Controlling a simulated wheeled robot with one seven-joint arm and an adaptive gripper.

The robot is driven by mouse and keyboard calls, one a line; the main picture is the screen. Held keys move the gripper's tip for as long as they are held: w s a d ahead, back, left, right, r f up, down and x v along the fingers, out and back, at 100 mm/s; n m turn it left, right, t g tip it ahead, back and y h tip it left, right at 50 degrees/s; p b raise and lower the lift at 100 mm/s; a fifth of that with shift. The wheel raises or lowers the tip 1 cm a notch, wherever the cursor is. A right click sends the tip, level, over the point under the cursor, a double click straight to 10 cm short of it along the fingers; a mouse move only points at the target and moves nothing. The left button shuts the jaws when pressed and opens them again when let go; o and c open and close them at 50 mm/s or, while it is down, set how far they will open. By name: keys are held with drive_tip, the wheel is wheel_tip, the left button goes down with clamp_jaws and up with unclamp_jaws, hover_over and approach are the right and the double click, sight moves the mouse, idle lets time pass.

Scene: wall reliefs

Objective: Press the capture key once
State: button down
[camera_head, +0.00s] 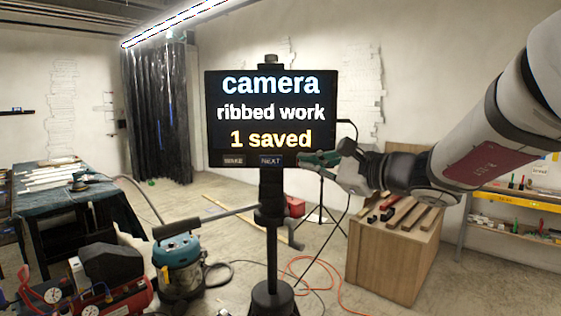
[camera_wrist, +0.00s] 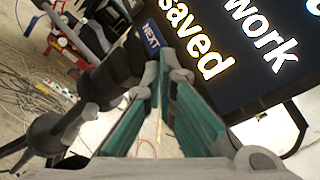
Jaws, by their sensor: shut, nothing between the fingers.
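A dark screen (camera_head: 271,112) on a stand reads "camera", "ribbed work" and "1 saved". Two small keys sit under its lower edge. The left key (camera_head: 233,160) has a small label that looks like "WAKE", and the right key (camera_head: 271,160) reads "NEXT". I see no key labelled capture. My gripper (camera_head: 306,159) is shut and empty, just right of the NEXT key, pointing left. In the wrist view its teal-padded fingers (camera_wrist: 157,88) come together close to the NEXT key (camera_wrist: 150,38); I cannot tell whether they touch it. The left key is not seen there.
The stand's post (camera_head: 271,215) has a handle reaching left. A wooden crate (camera_head: 391,262) with bars on top stands at right, before a yellow-edged shelf (camera_head: 520,200). A vacuum (camera_head: 180,265), a compressor (camera_head: 125,300) and a draped table (camera_head: 60,205) are at left. Hoses lie on the floor.

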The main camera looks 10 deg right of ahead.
drive_tip(key=s, duration=0.2)
drive_tip(key=s+a, duration=0.1)
drive_tip(key=shift+s, duration=0.35)
idle(0.5)
drive_tip(key=s+a+f+n+g, duration=0.4)
drive_tip(key=s+a+n, duration=0.1)
drive_tip(key=s, duration=0.2)
drive_tip(key=s+a+f+n+g, duration=0.4)
drive_tip(key=s+n, duration=0.1)
drive_tip(key=s, duration=0.1)
drive_tip(key=s+d+f+n+g+h, duration=0.1)
drive_tip(key=s+d+f+n+h, duration=0.5)
drive_tip(key=s+d+n+h, duration=0.3)
drive_tip(key=s, duration=0.3)
drive_tip(key=shift+s+d+n, duration=0.25)
drive_tip(key=shift+s+n, duration=0.15)
